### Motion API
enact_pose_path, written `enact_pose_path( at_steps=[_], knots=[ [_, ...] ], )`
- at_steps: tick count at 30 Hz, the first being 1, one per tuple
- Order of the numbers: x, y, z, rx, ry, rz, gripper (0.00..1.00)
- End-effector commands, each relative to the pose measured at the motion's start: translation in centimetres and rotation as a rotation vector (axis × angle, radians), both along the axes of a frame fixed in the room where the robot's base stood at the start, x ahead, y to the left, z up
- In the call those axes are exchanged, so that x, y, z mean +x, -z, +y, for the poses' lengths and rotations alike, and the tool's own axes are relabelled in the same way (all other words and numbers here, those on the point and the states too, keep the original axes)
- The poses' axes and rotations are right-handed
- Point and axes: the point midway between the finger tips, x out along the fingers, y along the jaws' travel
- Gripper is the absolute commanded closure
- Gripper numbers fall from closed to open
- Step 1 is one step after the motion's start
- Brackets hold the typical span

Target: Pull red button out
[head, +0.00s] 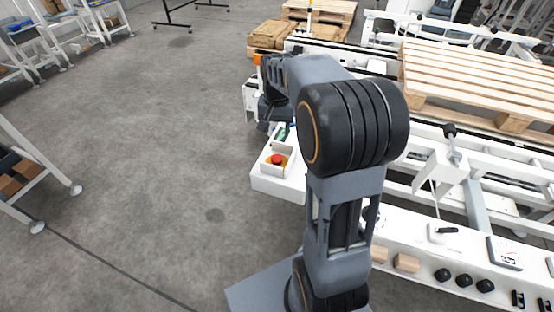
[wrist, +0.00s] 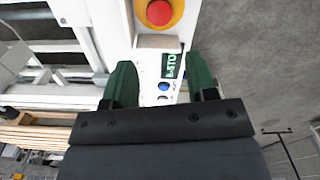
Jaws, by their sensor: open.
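The red button (head: 277,160) is a round emergency-stop type in a yellow surround on a white control box (head: 282,186), left of my arm in the head view. In the wrist view the red button (wrist: 159,12) is at the top middle, cut by the frame edge. My gripper (wrist: 160,82) is open, with two green fingers apart and nothing between them touching the button. The button lies beyond the fingertips, roughly in line with the gap. In the head view the gripper is mostly hidden behind my arm.
A blue button (wrist: 164,87) and a green label (wrist: 170,66) show on the box between the fingers. The white conveyor frame (head: 455,245) and a wooden pallet (head: 480,80) stand on the right. Grey floor (head: 170,130) on the left is clear.

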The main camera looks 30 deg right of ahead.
Motion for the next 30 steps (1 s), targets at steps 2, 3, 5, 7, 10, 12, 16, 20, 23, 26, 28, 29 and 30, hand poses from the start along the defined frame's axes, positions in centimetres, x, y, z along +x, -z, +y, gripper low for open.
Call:
enact_pose_path(
  at_steps=[2,3,5,7,10,12,16,20,23,26,28,29,30],
  knots=[
    [-0.1,1.6,0.0,0.001,0.002,0.004,0.48],
    [-0.1,2.3,-0.1,0.001,0.002,0.005,0.48],
    [-0.1,3.6,-0.1,0.002,0.002,0.006,0.48],
    [-0.1,4.9,-0.1,0.001,0.002,0.005,0.48],
    [-0.1,6.8,0.0,0.001,0.001,0.004,0.48],
    [-0.1,8.0,0.0,0.001,0.001,0.003,0.48],
    [-0.1,9.9,0.0,0.001,0.001,0.003,0.48],
    [-0.1,11.2,0.0,0.001,0.000,0.003,0.48],
    [-0.1,11.8,0.0,0.000,0.000,0.000,0.48],
    [-0.1,12.1,0.0,0.000,0.000,0.000,0.48],
    [-0.1,12.2,0.0,0.000,0.000,0.000,0.48],
    [-0.1,12.2,0.0,0.000,0.000,0.000,0.48],
    [-0.1,12.2,0.0,0.000,0.000,0.000,0.48]
  ],
)
